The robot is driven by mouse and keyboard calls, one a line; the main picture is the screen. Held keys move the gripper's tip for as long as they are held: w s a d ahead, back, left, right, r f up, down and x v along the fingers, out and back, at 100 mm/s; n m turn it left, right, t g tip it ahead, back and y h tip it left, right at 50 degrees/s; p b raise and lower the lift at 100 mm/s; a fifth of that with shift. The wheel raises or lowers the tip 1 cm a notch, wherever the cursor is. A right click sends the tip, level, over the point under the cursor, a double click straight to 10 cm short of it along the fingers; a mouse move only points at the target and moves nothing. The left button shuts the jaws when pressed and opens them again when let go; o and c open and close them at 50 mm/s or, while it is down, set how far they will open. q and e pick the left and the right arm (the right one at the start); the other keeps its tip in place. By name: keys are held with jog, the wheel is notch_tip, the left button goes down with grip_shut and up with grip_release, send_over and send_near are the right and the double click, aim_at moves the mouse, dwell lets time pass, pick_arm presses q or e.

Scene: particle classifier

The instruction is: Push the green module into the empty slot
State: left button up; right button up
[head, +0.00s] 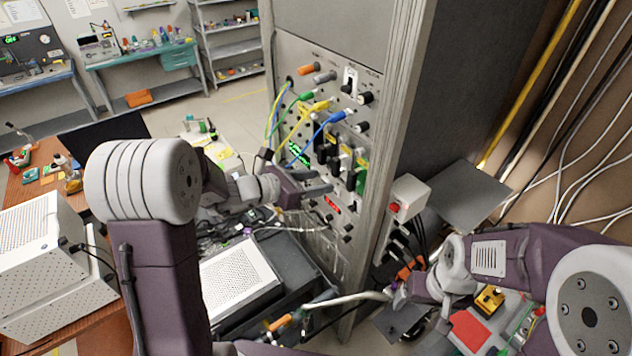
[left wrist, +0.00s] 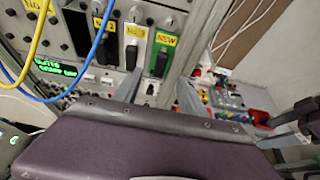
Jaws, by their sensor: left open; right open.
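The green module (head: 362,176) stands upright in the rack's front panel, at the right end of a row of modules. In the left wrist view the green module (left wrist: 160,54) carries a yellow label and sits beside a white module (left wrist: 135,46). Its depth in the slot is hard to tell.
Yellow, green and blue cables (head: 318,128) hang from the panel near my left gripper. A grey box with a red button (head: 408,197) is on the rack's side. A white perforated unit (head: 236,278) sits below. Cluttered benches stand at left.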

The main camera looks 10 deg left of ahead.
aim_at(349, 177)
pick_arm(q)
jog(key=x, duration=1.2)
jog(key=shift+d, duration=0.25)
grip_shut()
dwell(0.7)
jog(key=c, duration=0.8)
grip_release()
grip_shut()
jog(key=shift+s+a, duration=0.15)
jog(key=shift+a, duration=0.05)
